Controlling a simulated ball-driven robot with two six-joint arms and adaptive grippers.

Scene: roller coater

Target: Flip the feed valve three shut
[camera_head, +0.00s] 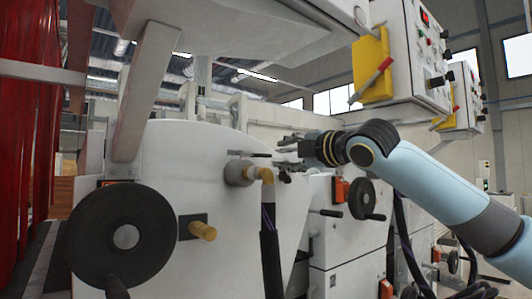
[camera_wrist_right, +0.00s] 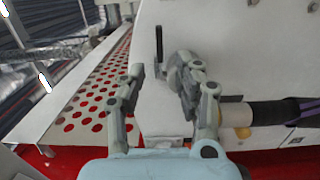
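A grey feed valve (camera_head: 238,172) sticks out of the white machine side in the head view, with a brass elbow and a dark hose hanging from it. A thin dark lever (camera_head: 262,155) shows beside it. I cannot read a number on the valve. My right gripper (camera_head: 287,152) is close to the right of the lever. In the right wrist view its two fingers (camera_wrist_right: 158,76) are apart with nothing held between them. The dark lever (camera_wrist_right: 159,43) stands upright just beyond the fingertips, and the right finger partly hides the valve body. My left gripper is not in view.
A large black handwheel (camera_head: 125,236) and a brass knob (camera_head: 203,231) sit left of the valve. A smaller handwheel (camera_head: 368,199) is on the right. A control box (camera_head: 408,50) hangs above. The wrist view shows a perforated panel (camera_wrist_right: 95,100) at left.

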